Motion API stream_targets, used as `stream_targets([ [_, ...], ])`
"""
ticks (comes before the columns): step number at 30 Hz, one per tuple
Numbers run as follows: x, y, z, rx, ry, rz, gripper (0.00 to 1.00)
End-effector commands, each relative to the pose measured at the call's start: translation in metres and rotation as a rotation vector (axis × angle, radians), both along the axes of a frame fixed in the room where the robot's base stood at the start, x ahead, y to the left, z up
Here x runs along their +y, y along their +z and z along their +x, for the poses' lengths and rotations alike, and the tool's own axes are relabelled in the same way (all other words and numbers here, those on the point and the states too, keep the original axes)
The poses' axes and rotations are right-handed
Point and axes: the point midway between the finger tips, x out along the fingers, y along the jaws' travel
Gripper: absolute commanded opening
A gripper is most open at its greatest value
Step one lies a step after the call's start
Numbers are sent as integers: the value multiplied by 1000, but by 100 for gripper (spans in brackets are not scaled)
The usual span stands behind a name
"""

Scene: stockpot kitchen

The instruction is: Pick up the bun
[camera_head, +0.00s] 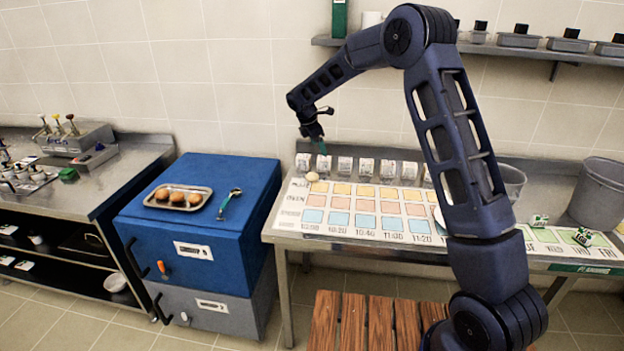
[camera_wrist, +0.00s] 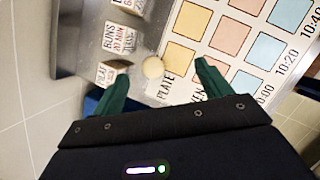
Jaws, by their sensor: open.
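A small round pale bun (camera_head: 312,177) lies at the left end of the printed chart on the steel table. It also shows in the wrist view (camera_wrist: 152,67), near the word "PLATE" and beside the small labelled blocks. My gripper (camera_head: 321,146) is above the bun and apart from it. In the wrist view my gripper (camera_wrist: 162,74) has its two green fingers spread, with the bun in view between and beyond their tips. Nothing is held. Several brown buns (camera_head: 178,197) lie on a metal tray (camera_head: 151,203) on the blue box.
Labelled blocks (camera_head: 345,165) stand in a row behind the chart (camera_head: 388,218). The blue box (camera_head: 230,245) stands left of the table and carries tongs (camera_head: 229,203). A grey bin (camera_head: 597,193) is at the right. A shelf (camera_head: 490,47) runs along the wall.

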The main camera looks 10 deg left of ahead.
Motion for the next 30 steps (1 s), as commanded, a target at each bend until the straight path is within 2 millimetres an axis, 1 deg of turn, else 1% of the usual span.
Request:
stream_targets([
  [1,15,-16,2,12,42,-17,77],
  [3,32,-32,3,23,96,-38,77],
  [6,51,-49,5,36,153,-59,77],
  [10,64,-62,5,43,197,-75,77],
  [13,66,-68,6,47,208,-80,77],
  [17,63,-78,9,48,208,-82,77],
  [24,54,-109,18,48,207,-80,77],
  [30,50,-120,21,47,207,-79,77],
])
